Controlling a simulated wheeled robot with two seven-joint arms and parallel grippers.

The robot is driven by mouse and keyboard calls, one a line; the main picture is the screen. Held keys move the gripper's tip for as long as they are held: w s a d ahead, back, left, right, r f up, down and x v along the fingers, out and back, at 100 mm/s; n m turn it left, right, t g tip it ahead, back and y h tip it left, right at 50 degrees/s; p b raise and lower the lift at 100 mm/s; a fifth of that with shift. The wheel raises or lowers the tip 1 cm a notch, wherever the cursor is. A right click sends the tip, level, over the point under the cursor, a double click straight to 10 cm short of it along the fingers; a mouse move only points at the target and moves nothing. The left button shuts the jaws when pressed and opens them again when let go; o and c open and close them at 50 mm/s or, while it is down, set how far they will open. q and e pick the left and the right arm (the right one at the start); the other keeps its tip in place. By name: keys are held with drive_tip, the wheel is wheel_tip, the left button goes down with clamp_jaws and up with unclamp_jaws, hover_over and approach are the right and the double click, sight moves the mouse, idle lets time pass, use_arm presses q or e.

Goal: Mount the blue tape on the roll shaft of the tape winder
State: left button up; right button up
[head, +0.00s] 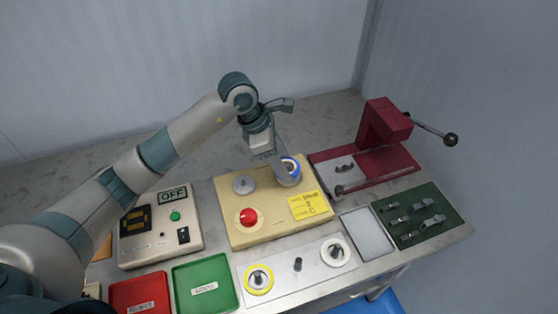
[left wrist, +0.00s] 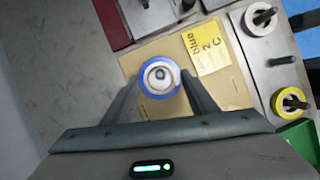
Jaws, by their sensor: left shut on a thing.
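The blue tape (head: 289,176) is a roll with a blue outer ring and a white core. My left gripper (head: 284,162) comes down from above and is shut on it; in the left wrist view the blue tape (left wrist: 160,92) sits between the two fingers. The tape winder (head: 262,230) is a beige box with a grey disc (head: 244,184), a red knob (head: 248,217) and a yellow note (head: 309,205). The tape is over the winder's back right part. A round grey form shows in its core; I cannot tell whether the shaft is through it. My right gripper is not in view.
A plate (head: 283,282) in front has pegs with a yellow roll (head: 258,279) and a white roll (head: 335,251). A red press (head: 380,145) with a lever stands right. A control box (head: 160,228), red tray (head: 138,293) and green tray (head: 204,283) are at left.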

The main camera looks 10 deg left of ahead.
use_arm(q)
drive_tip(key=shift+d+r+p, duration=0.15)
drive_tip(key=shift+r+p, duration=0.15)
drive_tip(key=shift+r, duration=0.25)
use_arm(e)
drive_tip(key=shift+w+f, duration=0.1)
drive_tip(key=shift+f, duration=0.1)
use_arm(q)
drive_tip(key=shift+w+r, duration=0.1)
idle(0.3)
